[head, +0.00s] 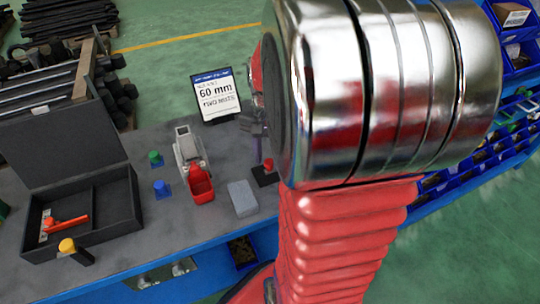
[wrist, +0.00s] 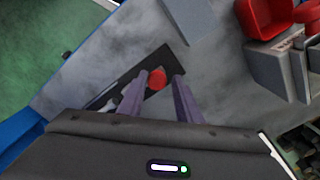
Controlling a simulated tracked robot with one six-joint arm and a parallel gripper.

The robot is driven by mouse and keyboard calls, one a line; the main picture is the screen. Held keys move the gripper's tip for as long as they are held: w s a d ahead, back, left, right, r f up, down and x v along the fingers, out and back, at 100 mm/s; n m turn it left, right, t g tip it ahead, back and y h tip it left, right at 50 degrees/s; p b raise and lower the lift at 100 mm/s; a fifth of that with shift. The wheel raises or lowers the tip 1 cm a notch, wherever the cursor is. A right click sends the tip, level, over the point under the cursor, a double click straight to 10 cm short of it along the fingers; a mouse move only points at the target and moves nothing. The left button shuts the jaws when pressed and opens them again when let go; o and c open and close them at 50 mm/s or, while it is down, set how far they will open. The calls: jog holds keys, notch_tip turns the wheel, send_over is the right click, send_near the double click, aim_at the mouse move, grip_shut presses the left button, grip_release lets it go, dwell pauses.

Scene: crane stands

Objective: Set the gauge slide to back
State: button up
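The gauge slide shows as a dark flat plate with a red round knob (head: 268,164) near the bench's front edge in the head view. In the wrist view the red knob (wrist: 157,78) sits over the dark plate (wrist: 165,64), between the tips of my gripper's two purple fingers. My gripper (wrist: 161,75) is open, with a gap showing around the knob; whether a finger touches it I cannot tell. In the head view my gripper (head: 256,128) is partly hidden behind my arm, above and behind the knob.
A sign reading 60 mm (head: 217,97) stands behind. Blue (head: 161,188) and green (head: 154,157) pegs and an open black case (head: 125,210) are farther left.

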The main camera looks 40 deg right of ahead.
aim_at(268, 161)
jog(key=o, duration=0.3)
jog(key=shift+d, duration=0.1)
jog(key=shift+o, duration=0.2)
jog(key=shift+r, duration=0.1)
notch_tip(268, 161, up, 14)
jog(key=shift+f, duration=0.25)
dwell(0.4)
